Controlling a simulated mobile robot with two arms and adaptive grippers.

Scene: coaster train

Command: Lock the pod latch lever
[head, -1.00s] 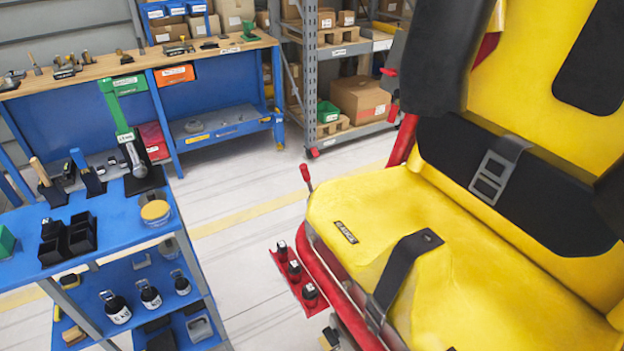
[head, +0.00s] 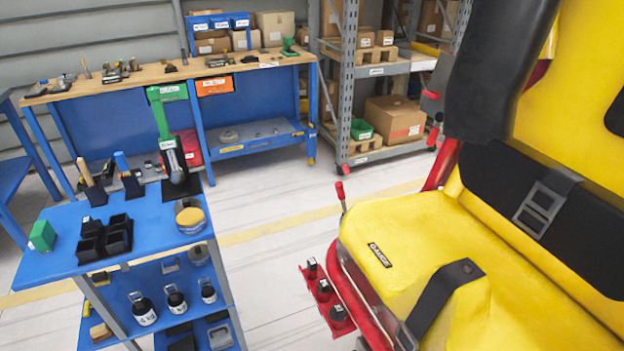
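A second red knob (head: 431,95) shows higher up, beside the dark padded bar (head: 490,70). A black strap with a metal buckle (head: 540,207) lies across the seat back. Neither of my grippers is in the head view, so nothing is seen touching the lever.
A blue tool cart (head: 60,250) with tools, black bins and bottles stands at the left. A red bracket (head: 325,300) with black knobs juts out beside the seat. A workbench (head: 150,80) and a shelf rack (head: 350,80) stand behind. Open floor (head: 270,260) lies between cart and seat.

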